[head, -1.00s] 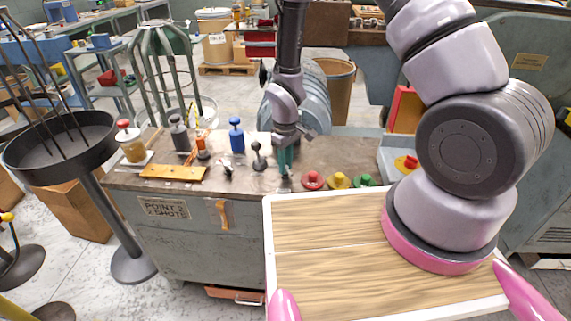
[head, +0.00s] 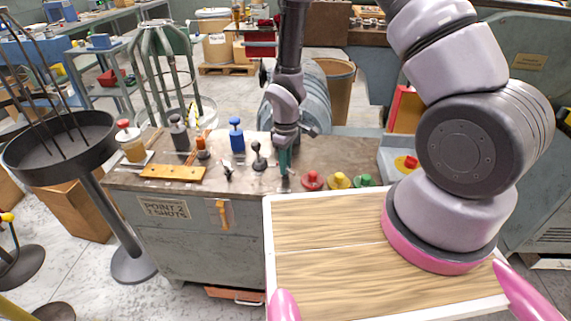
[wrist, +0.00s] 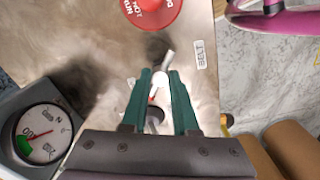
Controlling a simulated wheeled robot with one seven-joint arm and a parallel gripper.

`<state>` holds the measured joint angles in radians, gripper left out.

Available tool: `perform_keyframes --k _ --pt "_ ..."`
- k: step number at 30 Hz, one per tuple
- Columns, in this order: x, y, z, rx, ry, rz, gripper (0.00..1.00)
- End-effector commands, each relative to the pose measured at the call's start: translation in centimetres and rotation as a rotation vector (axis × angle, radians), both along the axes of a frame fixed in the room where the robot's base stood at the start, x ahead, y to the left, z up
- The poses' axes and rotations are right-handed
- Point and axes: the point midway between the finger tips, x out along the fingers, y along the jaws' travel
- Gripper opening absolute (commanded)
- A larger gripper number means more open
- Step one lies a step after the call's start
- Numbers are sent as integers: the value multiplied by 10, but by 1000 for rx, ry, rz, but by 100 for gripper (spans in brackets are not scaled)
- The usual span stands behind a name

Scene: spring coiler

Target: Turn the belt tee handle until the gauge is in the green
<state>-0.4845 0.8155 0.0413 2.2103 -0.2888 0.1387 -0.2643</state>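In the wrist view, the belt tee handle (wrist: 167,61) is a small pale metal bar beside the BELT label (wrist: 201,54). The fingers partly hide the handle's lower part. The gauge (wrist: 45,134) is at the lower left, a white dial with a green patch at its lower-left rim. Its thin red needle lies across the dial, seemingly above the green; its exact reading is hard to tell. In the head view, my gripper (head: 286,160) points down at the bench top.
A dark lever (head: 259,157) and blue bottle (head: 237,136) stand left.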

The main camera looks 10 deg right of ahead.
Motion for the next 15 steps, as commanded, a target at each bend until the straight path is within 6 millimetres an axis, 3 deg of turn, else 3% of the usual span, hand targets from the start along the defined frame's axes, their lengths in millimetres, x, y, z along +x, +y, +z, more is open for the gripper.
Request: perform_keyframes --k 1,2,11,15 --pt "1 0 0 0 -1 -1 49" --pt "0 0 0 0 -1 -1 56" --pt "0 0 1 0 0 -1 56" --pt "1 1 11 3 -3 -2 56"
